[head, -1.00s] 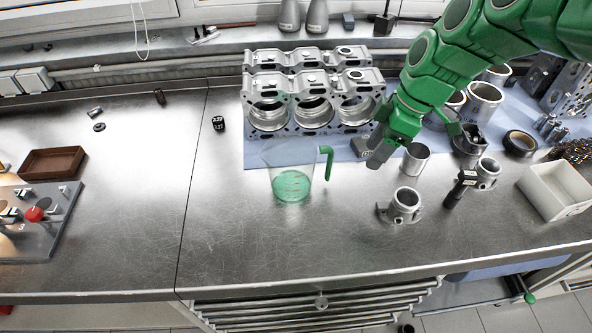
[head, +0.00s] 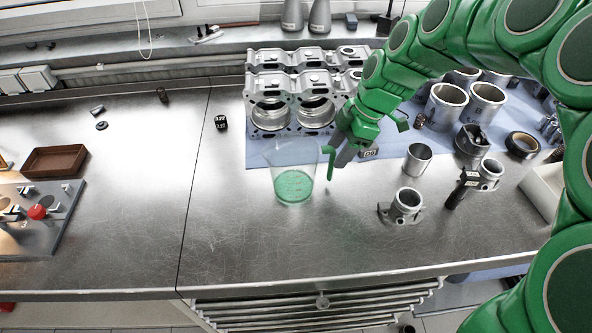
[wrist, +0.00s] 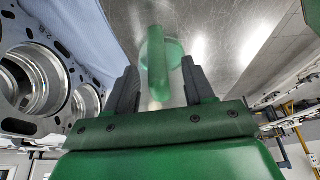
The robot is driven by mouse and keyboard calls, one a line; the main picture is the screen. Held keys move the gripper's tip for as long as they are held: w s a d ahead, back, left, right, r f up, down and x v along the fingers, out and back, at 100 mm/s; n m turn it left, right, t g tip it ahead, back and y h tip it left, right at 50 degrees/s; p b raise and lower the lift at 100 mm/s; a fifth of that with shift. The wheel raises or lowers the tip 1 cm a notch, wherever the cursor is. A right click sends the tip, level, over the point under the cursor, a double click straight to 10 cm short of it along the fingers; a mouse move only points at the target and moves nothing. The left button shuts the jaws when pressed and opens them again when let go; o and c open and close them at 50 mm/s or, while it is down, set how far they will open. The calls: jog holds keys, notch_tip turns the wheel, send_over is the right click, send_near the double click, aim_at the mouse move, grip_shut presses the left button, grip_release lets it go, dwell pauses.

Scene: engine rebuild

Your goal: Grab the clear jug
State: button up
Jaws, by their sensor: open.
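The clear jug (head: 294,182) stands upright on the steel bench, with green liquid or tint low in it and a green handle (head: 328,163) on its right side. My gripper (head: 340,160) is just right of the jug, close to the handle. In the wrist view my gripper (wrist: 158,88) is open, with a dark finger on either side of the green handle (wrist: 157,62). The jug's body (wrist: 176,52) shows behind the handle. I cannot tell whether either finger touches the handle.
An engine block (head: 290,98) stands on a blue mat (head: 262,150) behind the jug. Metal cylinders (head: 417,160) and a clamp-like ring part (head: 405,206) stand to the right. A brown tray (head: 54,161) lies far left. The bench left and in front of the jug is clear.

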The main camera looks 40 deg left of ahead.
aim_at(334, 158)
jog(key=shift+w+x, duration=0.2)
jog(key=shift+x, duration=1.6)
jog(key=shift+f, duration=0.1)
grip_shut()
